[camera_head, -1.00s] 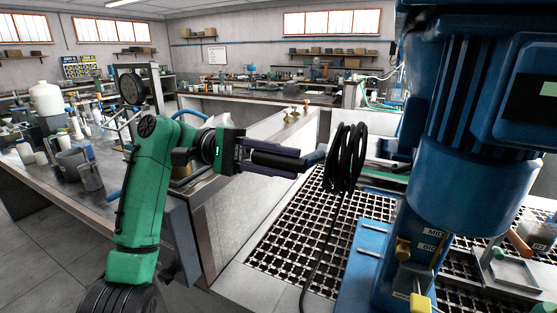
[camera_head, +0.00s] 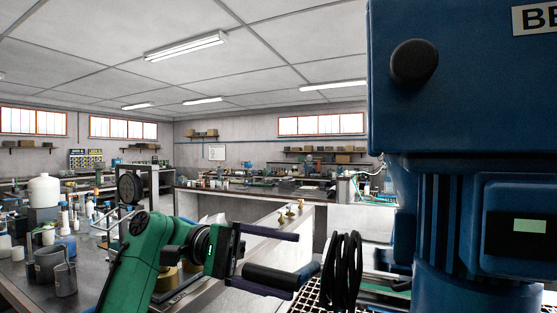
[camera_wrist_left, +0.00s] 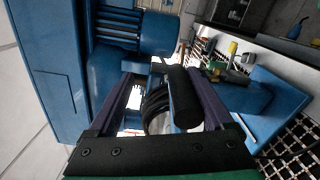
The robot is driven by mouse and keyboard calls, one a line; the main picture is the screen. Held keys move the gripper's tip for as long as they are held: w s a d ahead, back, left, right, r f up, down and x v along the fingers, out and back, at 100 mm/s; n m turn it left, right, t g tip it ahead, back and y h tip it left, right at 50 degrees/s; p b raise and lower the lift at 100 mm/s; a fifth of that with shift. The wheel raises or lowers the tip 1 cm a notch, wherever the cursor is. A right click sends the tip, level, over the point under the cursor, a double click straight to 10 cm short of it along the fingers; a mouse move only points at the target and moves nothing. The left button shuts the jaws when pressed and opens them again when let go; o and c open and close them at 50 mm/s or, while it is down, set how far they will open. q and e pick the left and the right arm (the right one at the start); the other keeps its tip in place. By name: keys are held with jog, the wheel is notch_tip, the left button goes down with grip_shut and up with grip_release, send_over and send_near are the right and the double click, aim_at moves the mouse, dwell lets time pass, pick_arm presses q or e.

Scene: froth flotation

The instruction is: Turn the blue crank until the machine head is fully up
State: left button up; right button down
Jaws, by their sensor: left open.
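The blue machine head (camera_head: 450,105) fills the right of the head view, with a black knob on its side; its lower end is cut off. The crank shows as a black cylindrical grip (camera_head: 272,275) with a short blue piece (camera_head: 308,272) at its right end. My left gripper (camera_head: 294,266) is open, with one purple finger above the grip and one below. In the left wrist view the black grip (camera_wrist_left: 184,97) lies between the spread fingers (camera_wrist_left: 160,78), closer to the right one. Whether a finger touches it, I cannot tell. My right gripper is out of view.
A coil of black cable (camera_head: 343,275) hangs just right of the crank, close to my fingertips. A cluttered bench (camera_head: 25,285) with jugs and bottles stands at the left. A metal grating (camera_wrist_left: 296,140) and a yellow knob (camera_wrist_left: 232,47) show in the left wrist view.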

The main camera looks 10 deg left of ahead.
pick_arm(q)
jog(key=r, duration=0.7)
jog(key=shift+w+r, duration=0.1)
jog(key=shift+w, duration=0.15)
notch_tip(320, 180, up, 10)
jog(key=p, duration=0.2)
jog(key=shift+s+r+p, duration=0.25)
jog(key=shift+s+p, duration=0.05)
jog(key=shift+s, duration=0.1)
